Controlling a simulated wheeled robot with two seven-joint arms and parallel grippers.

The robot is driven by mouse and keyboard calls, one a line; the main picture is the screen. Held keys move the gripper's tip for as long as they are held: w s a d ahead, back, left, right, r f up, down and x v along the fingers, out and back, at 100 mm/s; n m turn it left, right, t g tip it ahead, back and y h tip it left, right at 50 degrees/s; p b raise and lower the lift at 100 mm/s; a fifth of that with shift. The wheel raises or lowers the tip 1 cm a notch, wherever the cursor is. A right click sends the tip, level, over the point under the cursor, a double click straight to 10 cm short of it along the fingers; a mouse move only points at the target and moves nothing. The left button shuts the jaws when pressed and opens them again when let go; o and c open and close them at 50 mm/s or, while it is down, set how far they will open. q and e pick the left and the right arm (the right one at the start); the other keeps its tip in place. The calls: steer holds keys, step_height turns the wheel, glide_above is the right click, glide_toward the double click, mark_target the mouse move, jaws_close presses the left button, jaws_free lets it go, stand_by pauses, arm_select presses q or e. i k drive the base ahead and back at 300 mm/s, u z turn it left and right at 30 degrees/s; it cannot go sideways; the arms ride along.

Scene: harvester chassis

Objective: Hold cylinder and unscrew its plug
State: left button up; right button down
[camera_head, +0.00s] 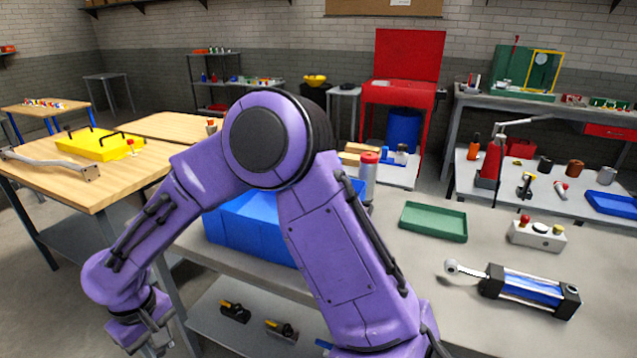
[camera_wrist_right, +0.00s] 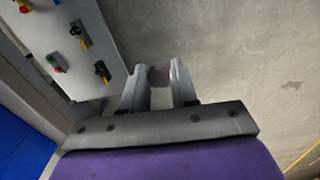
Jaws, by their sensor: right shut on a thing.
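The cylinder (camera_head: 528,288) lies on the grey table at the right of the head view. It has a blue body, black end blocks and a rod with a pale eye pointing left. My right gripper (camera_head: 150,345) hangs low at the lower left of the head view, far from the cylinder. In the right wrist view my right gripper (camera_wrist_right: 159,78) has its fingers close together on a small brownish piece (camera_wrist_right: 159,74). I cannot tell from its look whether this is the plug. My left gripper is not in view; nothing grips the cylinder.
My purple arm hides part of the table and a blue bin (camera_head: 245,233). A green tray (camera_head: 433,222) and a button box (camera_head: 537,236) stand behind the cylinder. Tools lie on the lower shelf (camera_head: 255,318). A wooden table (camera_head: 60,175) stands left. Concrete floor (camera_wrist_right: 240,70) is below the gripper.

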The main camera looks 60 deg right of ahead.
mark_target(563, 300)
steer(key=k, duration=2.05)
steer(key=z, duration=1.7)
steer(key=i, duration=0.3)
steer(key=z, duration=0.05)
